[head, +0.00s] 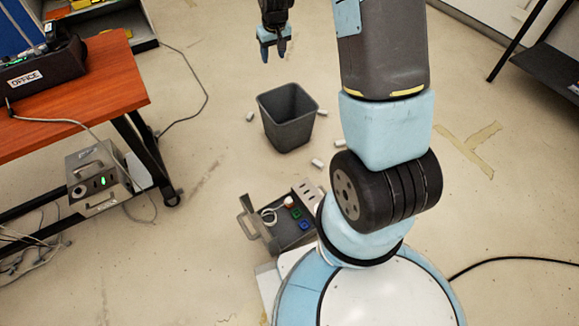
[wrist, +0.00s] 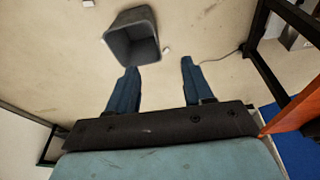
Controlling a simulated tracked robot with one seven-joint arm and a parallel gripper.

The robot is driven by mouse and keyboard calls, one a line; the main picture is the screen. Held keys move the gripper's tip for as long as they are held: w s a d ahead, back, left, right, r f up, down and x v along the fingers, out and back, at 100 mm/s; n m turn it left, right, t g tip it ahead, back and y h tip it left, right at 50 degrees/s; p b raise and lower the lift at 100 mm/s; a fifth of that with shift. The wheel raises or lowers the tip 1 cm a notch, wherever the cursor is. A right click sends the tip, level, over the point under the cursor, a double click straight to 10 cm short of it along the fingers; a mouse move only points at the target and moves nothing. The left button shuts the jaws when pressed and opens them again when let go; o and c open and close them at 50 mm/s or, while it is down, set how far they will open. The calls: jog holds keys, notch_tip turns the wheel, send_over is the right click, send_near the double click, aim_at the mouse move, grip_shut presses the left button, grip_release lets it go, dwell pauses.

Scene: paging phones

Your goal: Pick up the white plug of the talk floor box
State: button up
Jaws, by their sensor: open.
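A grey box (head: 266,238) with a handle stands on the floor just left of my base. On its top are a white looped cable, a small white and orange piece (head: 289,202), and green and blue sockets. I cannot read a label on it or tell for sure which piece is the white plug. My arm partly covers its right side. My gripper (head: 273,50) is at the top of the head view, open and empty, far from this box. Its two blue fingers (wrist: 158,70) are spread in the wrist view, with bare floor between them.
A dark bin (head: 287,118) stands on the floor between my gripper and the box, with several small white cylinders around it. An orange-brown table (head: 75,105) at left bears a black device marked OFFICE (head: 40,70). Another grey box (head: 92,178) with a green light sits below.

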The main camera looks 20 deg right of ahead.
jog(key=s+x, duration=0.1)
jog(key=x, duration=1.5)
jog(key=n+g, duration=0.1)
jog(key=g, duration=0.2)
send_over(289, 200)
notch_tip(289, 200, down, 46)
jog(key=f, duration=0.5)
jog(key=s+f, duration=0.1)
jog(key=f, duration=0.2)
jog(key=shift+w+f, duration=0.2)
jog(key=shift+f, duration=1.15)
jog(key=shift+w+f, duration=0.2)
jog(key=shift+f, duration=1.15)
